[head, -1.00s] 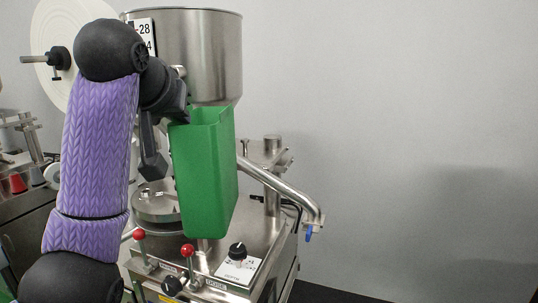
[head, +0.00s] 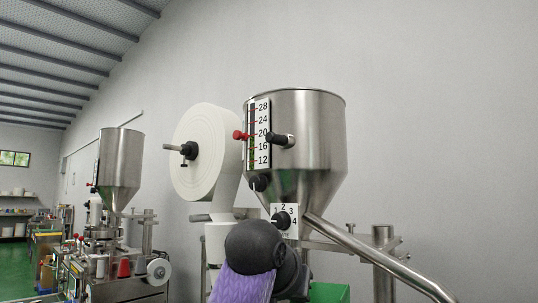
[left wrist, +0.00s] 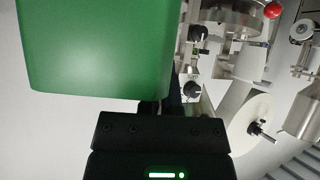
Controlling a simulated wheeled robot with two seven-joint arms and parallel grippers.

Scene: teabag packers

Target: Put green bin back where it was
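The green bin (head: 328,293) shows only as a small piece at the bottom edge of the head view, beside my left arm's dark joint. In the left wrist view the green bin (left wrist: 95,45) fills the upper left, right in front of my left gripper (left wrist: 165,106). The left gripper appears shut on the bin's edge; the fingertips are mostly hidden by the bin. My right gripper is in neither view.
A steel hopper (head: 296,140) with a level scale stands above the arm. A white paper roll (head: 205,150) is left of it, and a slanted steel pipe (head: 375,262) runs to the lower right. Another packing machine (head: 120,165) stands farther left. The grey wall on the right is clear.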

